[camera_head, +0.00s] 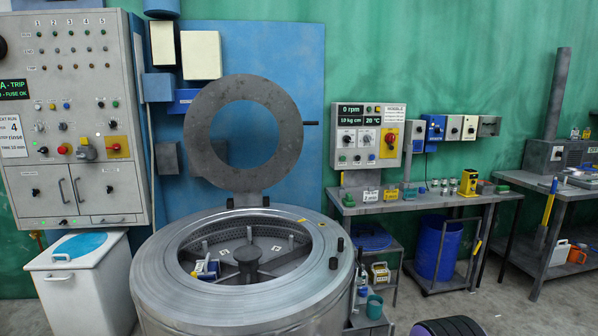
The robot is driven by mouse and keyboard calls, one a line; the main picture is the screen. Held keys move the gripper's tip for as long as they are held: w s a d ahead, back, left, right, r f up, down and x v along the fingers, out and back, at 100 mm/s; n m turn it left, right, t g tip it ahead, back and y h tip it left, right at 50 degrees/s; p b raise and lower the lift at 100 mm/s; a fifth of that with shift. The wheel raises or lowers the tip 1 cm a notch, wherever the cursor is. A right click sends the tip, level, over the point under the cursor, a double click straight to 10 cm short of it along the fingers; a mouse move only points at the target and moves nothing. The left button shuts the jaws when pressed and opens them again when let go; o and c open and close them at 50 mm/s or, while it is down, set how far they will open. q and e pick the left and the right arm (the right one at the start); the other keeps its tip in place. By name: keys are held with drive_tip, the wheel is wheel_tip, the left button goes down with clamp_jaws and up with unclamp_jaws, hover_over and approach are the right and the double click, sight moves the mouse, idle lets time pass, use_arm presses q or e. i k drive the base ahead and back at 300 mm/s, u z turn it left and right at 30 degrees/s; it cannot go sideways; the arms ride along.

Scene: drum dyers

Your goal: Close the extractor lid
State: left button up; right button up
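The extractor (159,278) is a large round metal drum at the bottom centre of the head view. Its lid (203,134) is a dark grey ring with a round hole, standing upright on a hinge at the drum's back edge, so the lid is open. A small dark handle (310,123) sticks out from the lid's right side. Inside the open basket there is a dark central hub (247,256) with spokes, and a small blue and white item (206,269) at the left. Neither of my grippers is in view.
A grey control cabinet (95,185) and a white bin (90,290) with a blue top stand at the left. A workbench (420,203) with a control box (368,135) stands at the right, a blue barrel (434,248) below it. A dark round object (447,327) lies on the floor.

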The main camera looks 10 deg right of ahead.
sight(248, 186)
drive_tip(key=k, duration=1.65)
drive_tip(key=z, duration=1.55)
drive_tip(key=i, duration=6.6)
drive_tip(key=u, duration=3.85)
drive_tip(key=i, duration=1.35)
drive_tip(key=z, duration=0.05)
